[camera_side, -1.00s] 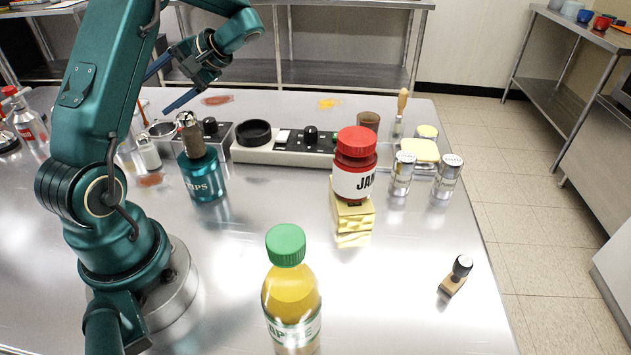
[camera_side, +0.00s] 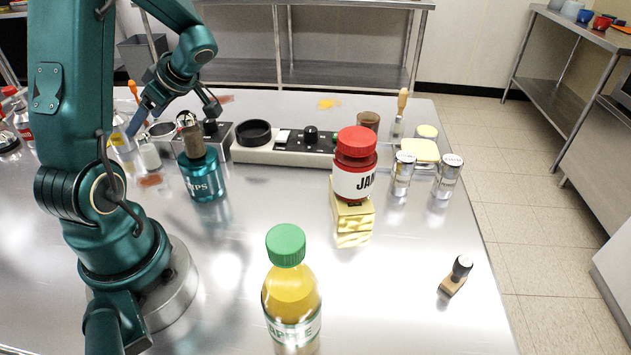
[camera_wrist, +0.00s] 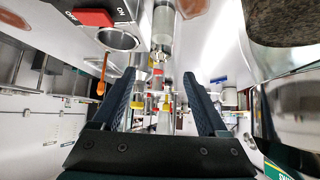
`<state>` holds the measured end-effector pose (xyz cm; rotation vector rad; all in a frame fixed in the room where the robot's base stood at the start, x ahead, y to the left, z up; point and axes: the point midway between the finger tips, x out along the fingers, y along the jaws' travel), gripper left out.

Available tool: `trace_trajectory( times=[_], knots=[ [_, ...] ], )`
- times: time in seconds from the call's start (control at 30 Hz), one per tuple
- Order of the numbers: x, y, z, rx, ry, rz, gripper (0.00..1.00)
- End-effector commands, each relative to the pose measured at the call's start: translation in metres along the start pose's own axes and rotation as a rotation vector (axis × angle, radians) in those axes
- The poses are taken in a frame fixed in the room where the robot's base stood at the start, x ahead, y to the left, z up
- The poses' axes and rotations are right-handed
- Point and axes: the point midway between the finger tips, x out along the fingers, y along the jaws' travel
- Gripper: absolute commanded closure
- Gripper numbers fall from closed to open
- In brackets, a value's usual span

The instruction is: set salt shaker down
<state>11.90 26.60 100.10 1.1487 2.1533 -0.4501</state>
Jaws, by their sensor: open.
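A clear cylindrical shaker (camera_wrist: 163,28) shows beyond the fingertips, near the top centre. Contact with it cannot be told.
A metal cup (camera_side: 162,132) and a switch box (camera_side: 214,132) crowd the shaker. Two similar glass shakers (camera_side: 403,174) (camera_side: 446,177) stand at right. A juice bottle (camera_side: 291,298) stands in front.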

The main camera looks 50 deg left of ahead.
Motion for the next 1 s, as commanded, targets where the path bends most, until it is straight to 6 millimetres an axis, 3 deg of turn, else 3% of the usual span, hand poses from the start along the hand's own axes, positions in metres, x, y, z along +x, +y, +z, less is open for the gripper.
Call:
trace_trajectory(
  times=[0.17,0.6,0.93,0.97,1.0],
  knots=[
    [0.012,0.0,0.013,0.003,0.0,-0.001,0.24],
    [0.059,0.0,0.014,0.002,0.001,-0.002,0.24],
    [0.064,0.0,0.014,0.003,0.001,0.0,0.24],
    [0.064,0.0,0.014,0.003,0.001,0.0,0.28],
    [0.064,0.0,0.014,0.003,0.001,0.0,0.43]
  ],
)
